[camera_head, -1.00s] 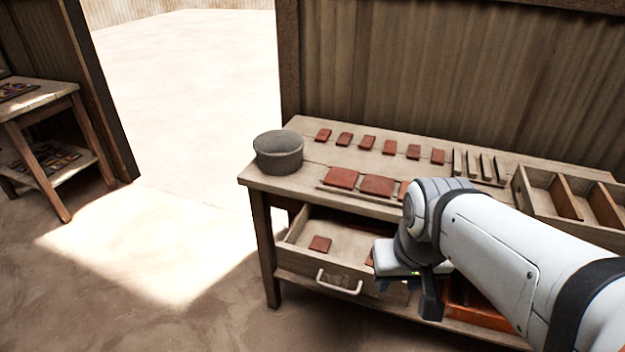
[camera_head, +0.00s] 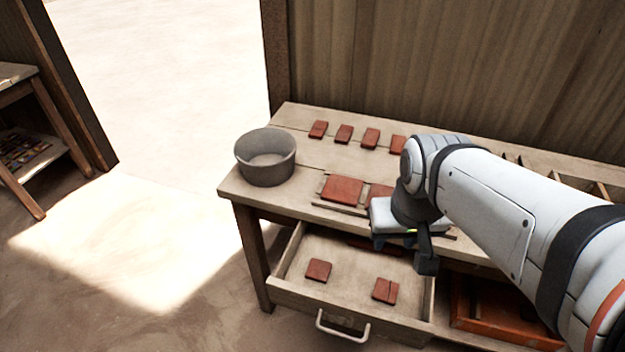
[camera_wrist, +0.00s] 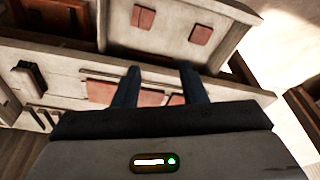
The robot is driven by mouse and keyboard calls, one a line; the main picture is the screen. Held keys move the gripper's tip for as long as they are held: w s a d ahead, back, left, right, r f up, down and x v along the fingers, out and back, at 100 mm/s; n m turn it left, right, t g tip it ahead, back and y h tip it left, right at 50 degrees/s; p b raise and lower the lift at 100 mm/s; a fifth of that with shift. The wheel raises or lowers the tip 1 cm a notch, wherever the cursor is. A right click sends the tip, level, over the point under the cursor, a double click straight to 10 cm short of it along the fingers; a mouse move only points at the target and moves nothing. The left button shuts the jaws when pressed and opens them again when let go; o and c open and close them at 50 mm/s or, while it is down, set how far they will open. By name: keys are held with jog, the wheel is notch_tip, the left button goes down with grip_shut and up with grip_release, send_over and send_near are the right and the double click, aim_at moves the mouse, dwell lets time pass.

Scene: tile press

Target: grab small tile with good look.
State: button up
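Two small red tiles lie apart in the open drawer (camera_head: 345,262). The left small tile (camera_head: 318,270) looks whole and plain; it also shows in the wrist view (camera_wrist: 201,34). The right small tile (camera_head: 386,290) has a dark line like a crack across it, and it shows in the wrist view (camera_wrist: 143,17) too. Several more small tiles (camera_head: 344,134) stand in a row at the back of the bench top. My gripper (camera_wrist: 158,78) is open and empty, its two fingers apart, above the bench's front edge and the back of the drawer.
A grey bucket (camera_head: 265,158) stands on the bench's left corner. Larger red tiles (camera_head: 342,189) lie on a board near the front. An orange-brown tray (camera_head: 495,312) sits below, right of the drawer. My arm hides much of the bench's right side. Open floor lies at the left.

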jog(key=shift+o, duration=0.8)
jog(key=shift+w+f, duration=0.15)
jog(key=shift+w, duration=0.05)
jog(key=o, duration=0.7)
jog(key=w+a+f, duration=0.1)
jog(key=w+f, duration=0.1)
jog(key=f, duration=0.1)
jog(key=w+a+f+m+g+b, duration=0.1)
jog(key=w+a+f, duration=0.1)
jog(key=w+f, duration=0.1)
jog(key=w+a+f+m, duration=0.1)
jog(key=w+a+f, duration=0.1)
jog(key=w, duration=0.1)
jog(key=shift+w+f+g, duration=0.1)
jog(key=shift+f+g, duration=0.2)
jog(key=shift+f, duration=0.1)
jog(key=m+g+b, duration=0.1)
jog(key=m, duration=0.1)
send_over(319, 267)
notch_tip(319, 267, down, 14)
jog(key=shift+d+f, duration=0.1)
jog(key=shift+d, duration=0.05)
jog(key=shift+f, duration=2.55)
